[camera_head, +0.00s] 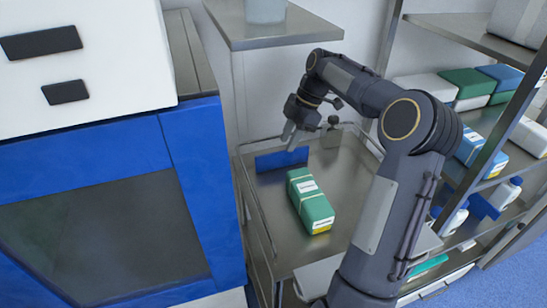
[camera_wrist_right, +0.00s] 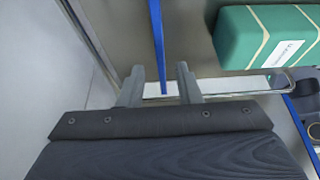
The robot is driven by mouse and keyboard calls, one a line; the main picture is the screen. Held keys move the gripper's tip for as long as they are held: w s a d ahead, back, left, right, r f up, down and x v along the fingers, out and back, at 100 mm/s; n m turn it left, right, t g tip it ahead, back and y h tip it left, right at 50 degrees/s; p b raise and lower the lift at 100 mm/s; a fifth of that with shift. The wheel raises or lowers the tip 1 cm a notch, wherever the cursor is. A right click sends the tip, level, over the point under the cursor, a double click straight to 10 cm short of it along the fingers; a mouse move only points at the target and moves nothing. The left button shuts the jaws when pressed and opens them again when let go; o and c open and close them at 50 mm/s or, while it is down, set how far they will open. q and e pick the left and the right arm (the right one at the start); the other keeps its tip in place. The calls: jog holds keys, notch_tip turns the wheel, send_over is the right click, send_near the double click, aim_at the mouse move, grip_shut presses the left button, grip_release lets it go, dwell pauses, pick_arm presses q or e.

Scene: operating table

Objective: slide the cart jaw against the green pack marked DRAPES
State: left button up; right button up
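The green pack (camera_head: 313,207) with white labels and pale bands lies on the steel cart (camera_head: 345,185). It also shows at the top right of the right wrist view (camera_wrist_right: 262,38). The cart jaw, an upright blue plate (camera_head: 281,160), stands behind the pack to its upper left, with a gap between them. In the wrist view the jaw is a thin blue strip (camera_wrist_right: 158,40). My right gripper (camera_head: 291,138) is open above the jaw. Its two fingers (camera_wrist_right: 160,69) lie on either side of the strip, apart from it. My left gripper is not in view.
A blue and white cabinet (camera_head: 200,150) stands close on the left. Shelves with packs and bottles (camera_head: 470,150) stand on the right. A steel table (camera_head: 275,30) is behind. The cart has a raised rail (camera_head: 262,215). Its deck around the pack is clear.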

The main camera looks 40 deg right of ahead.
aim_at(283, 151)
jog(key=x, duration=0.7)
grip_shut()
